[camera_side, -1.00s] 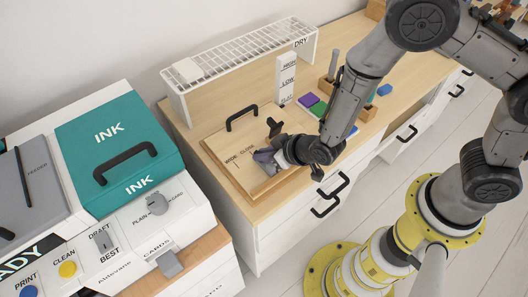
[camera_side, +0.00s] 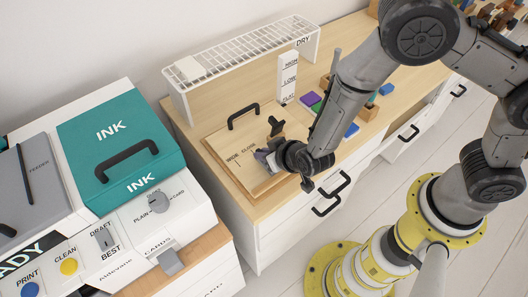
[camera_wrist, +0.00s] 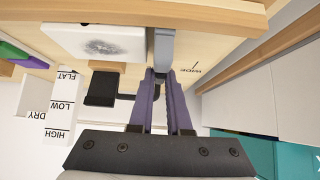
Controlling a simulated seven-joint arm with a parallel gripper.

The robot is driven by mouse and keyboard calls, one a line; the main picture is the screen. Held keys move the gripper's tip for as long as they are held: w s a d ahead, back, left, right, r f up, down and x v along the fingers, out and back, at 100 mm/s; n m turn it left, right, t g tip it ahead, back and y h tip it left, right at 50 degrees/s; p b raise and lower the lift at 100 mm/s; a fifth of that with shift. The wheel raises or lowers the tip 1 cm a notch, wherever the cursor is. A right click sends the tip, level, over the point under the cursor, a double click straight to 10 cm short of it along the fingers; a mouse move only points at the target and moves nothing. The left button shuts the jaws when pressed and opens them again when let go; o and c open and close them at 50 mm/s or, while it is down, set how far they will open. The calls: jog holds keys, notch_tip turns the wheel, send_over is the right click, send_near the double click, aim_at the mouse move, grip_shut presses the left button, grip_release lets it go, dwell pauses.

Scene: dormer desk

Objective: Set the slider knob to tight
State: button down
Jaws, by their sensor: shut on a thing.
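The slider knob (camera_wrist: 163,52) is a grey upright piece on the light wooden board (camera_wrist: 225,18). In the wrist view it stands between the tips of my gripper's purple fingers (camera_wrist: 161,76), which are shut on it. In the side view my gripper (camera_side: 264,158) is low over the board's front right part. The knob cannot be made out there. The words WIDE and CLOSE (camera_side: 240,155) show on the board left of my gripper. WIDE also shows right of the fingers in the wrist view. No TIGHT label is readable; my gripper covers that part of the board.
A black handle (camera_side: 242,117) stands at the board's back. A white DRY rack (camera_side: 240,58) and a HIGH/LOW/FLAT post (camera_side: 287,78) stand behind. Coloured blocks lie to the right. A teal INK box (camera_side: 122,150) and switch panel are at left.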

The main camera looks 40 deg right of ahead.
jog(key=c, duration=0.9)
grip_release()
jog(key=shift+o, duration=0.2)
jog(key=v, duration=1.4)
